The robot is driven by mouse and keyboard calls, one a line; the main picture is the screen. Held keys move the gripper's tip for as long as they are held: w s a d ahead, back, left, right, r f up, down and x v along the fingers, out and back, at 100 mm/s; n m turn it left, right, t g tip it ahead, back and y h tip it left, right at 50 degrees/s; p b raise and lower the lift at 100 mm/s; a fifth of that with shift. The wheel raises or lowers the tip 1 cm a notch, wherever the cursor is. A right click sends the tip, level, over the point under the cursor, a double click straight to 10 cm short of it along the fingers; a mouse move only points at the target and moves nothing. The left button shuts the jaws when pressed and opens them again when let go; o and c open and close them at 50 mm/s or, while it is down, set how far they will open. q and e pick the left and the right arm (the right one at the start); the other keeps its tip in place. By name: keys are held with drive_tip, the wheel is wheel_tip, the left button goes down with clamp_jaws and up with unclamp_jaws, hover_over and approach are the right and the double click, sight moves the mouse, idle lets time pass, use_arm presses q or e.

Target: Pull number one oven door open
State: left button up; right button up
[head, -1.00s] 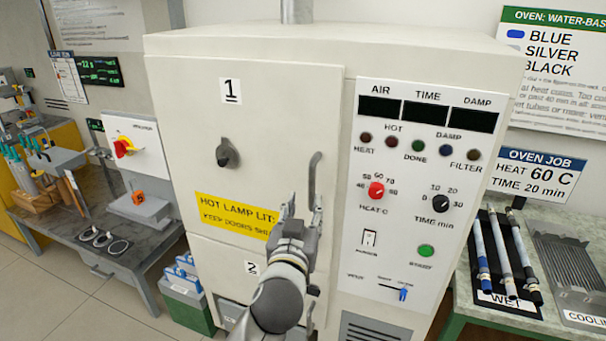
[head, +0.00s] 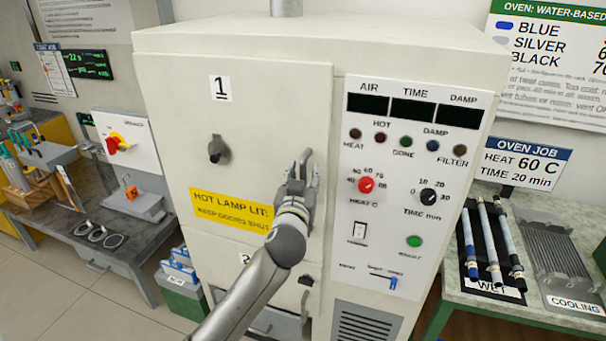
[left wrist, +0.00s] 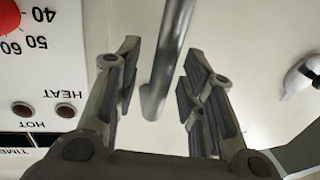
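The number one oven door (head: 270,125) is the upper cream door marked "1", and it looks shut, flush with the oven front. Its metal bar handle (left wrist: 172,50) is at the door's right side; in the head view my gripper covers most of it. My left gripper (head: 301,172) is at the handle, fingers toward the door. In the left wrist view my left gripper (left wrist: 161,65) is open, with the bar between its fingers and a gap visible on both sides. My right gripper is in neither view.
A dark knob (head: 218,150) and a yellow hot lamp label (head: 230,209) are on the door. The control panel (head: 455,200) is close on the right. The door marked "2" (head: 225,265) lies below. Benches stand on both sides, with open floor at lower left.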

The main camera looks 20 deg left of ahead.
use_arm(q)
clamp_jaws()
idle(0.3)
drive_tip(key=shift+s, duration=0.1)
